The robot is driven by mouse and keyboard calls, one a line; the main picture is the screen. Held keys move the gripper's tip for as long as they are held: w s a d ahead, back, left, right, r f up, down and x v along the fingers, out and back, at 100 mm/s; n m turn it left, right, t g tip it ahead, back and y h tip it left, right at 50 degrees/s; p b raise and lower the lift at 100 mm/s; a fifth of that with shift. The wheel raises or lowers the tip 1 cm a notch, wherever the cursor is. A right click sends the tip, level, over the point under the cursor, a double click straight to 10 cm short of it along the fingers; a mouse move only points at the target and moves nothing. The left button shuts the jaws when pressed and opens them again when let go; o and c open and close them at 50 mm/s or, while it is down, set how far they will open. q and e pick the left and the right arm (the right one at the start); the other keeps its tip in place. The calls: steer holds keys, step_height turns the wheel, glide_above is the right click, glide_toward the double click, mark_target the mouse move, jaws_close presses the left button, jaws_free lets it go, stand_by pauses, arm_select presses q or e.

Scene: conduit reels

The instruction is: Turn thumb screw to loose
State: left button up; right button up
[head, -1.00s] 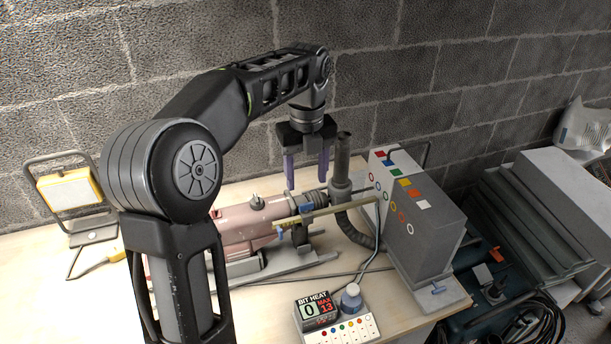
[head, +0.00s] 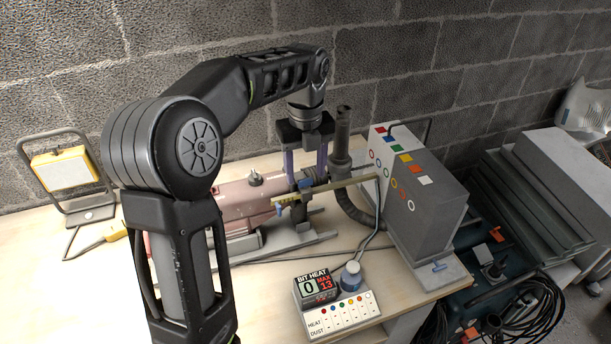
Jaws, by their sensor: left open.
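A small blue screw (head: 280,206) sits at the left end of a brass-coloured rod (head: 338,188) beside the pink drill machine (head: 238,202). A second blue T-shaped screw (head: 439,266) is on the front foot of the grey box (head: 425,226). I cannot tell which is the thumb screw, or whether either is tight. My left gripper (head: 307,178) points down with its two purple fingers apart and empty. It is over the chuck end of the drill, near the rod; contact cannot be made out. My right gripper is not in view.
A control box (head: 336,312) with a "BIT HEAT 0, MAX 13" display and a blue-grey knob (head: 351,275) stands in front. A grey hose (head: 342,150) rises right of the gripper. A work lamp (head: 63,168) stands left.

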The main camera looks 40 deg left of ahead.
arm_select(q)
steer(key=shift+f, duration=0.85)
steer(key=shift+c, duration=0.5)
jaws_close()
